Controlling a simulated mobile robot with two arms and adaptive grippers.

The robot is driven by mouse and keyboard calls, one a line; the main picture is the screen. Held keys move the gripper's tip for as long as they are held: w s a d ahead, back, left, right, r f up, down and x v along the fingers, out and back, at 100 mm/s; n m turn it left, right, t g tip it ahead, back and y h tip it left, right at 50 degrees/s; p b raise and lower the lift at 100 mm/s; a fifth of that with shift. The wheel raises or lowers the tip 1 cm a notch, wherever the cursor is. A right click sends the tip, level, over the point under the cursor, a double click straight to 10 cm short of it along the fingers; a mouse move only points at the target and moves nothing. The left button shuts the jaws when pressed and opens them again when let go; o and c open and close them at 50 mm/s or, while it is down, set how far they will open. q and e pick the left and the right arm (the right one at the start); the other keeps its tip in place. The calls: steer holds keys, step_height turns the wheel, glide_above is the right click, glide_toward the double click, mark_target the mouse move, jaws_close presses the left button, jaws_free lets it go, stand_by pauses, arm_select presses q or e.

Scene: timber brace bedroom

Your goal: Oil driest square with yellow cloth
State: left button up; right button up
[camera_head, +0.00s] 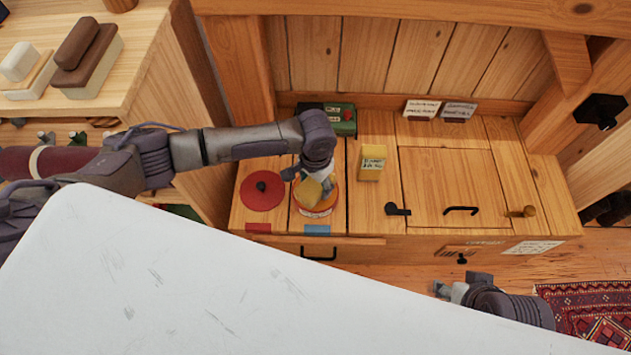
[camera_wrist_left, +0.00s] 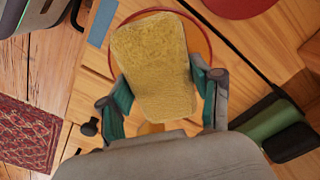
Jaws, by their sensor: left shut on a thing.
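My left gripper (camera_head: 312,182) is shut on the yellow cloth (camera_head: 311,190), a folded pad. The cloth fills the middle of the left wrist view (camera_wrist_left: 155,65) between the two fingers. It is over a round orange-rimmed container (camera_head: 318,212) on the wooden bench, hiding much of it. Whether cloth and container touch is unclear. A red disc with a black knob (camera_head: 262,192) lies to the left. My right gripper (camera_head: 460,284) is low at the right, beyond the white surface's edge, its fingers apart. I cannot pick out the driest square.
The bench top (camera_head: 440,160) has a yellow labelled box (camera_head: 372,162), a green box (camera_head: 342,120), two cards (camera_head: 422,108) and black handles. A white surface (camera_head: 230,290) fills the front. A shelf with brushes or blocks (camera_head: 88,58) stands at left. A patterned rug (camera_head: 590,310) lies at right.

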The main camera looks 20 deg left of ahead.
steer(key=shift+s, duration=0.3)
stand_by(0.6)
arm_select(q)
steer(key=shift+s+f+p, duration=0.1)
steer(key=shift+p, duration=0.35)
arm_select(e)
steer(key=shift+s+d+r+g, duration=0.15)
steer(key=shift+s+r+g, duration=0.15)
stand_by(1.1)
